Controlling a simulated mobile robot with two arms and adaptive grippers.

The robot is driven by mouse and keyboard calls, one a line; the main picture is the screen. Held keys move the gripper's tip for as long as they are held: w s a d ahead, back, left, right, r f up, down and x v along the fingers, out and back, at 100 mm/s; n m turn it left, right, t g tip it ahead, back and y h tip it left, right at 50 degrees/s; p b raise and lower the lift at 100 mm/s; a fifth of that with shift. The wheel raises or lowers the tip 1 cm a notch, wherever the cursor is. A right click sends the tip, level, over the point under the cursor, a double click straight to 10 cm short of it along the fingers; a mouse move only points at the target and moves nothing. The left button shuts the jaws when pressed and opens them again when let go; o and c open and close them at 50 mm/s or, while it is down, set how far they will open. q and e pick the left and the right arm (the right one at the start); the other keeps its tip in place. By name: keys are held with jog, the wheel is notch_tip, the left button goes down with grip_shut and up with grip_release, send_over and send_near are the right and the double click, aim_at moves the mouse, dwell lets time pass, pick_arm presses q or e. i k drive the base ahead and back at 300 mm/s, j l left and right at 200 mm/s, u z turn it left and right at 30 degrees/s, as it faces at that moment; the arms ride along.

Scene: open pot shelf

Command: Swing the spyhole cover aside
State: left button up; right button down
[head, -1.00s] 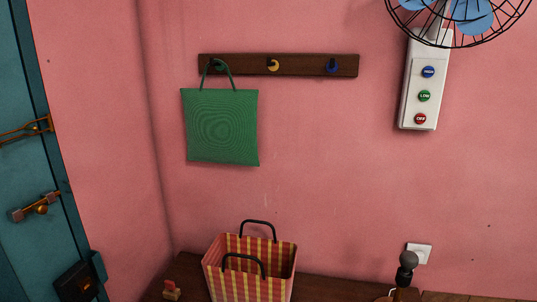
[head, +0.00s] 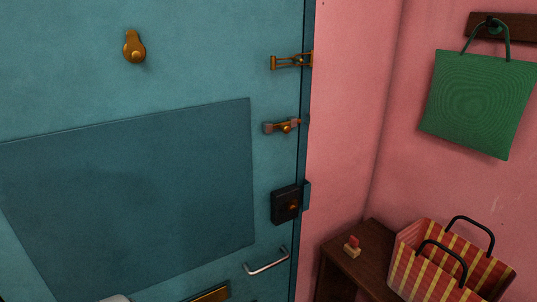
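The spyhole cover (head: 134,48) is a small brass, drop-shaped plate high on the teal door (head: 200,85), in the upper left of the head view. It hangs with its wide end down, and no open spyhole shows beside it. Neither of my grippers can be made out in the head view. A small pale shape shows at the bottom edge, too little to tell what it is.
The door carries a brass latch (head: 291,61), a bolt (head: 283,127), a black lock box (head: 286,205) and a handle (head: 267,262). On the right are a wooden table (head: 350,272), a striped basket (head: 430,275) and a hanging green bag (head: 478,105).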

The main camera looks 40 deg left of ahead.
aim_at(134, 52)
jog(key=u, duration=2.15)
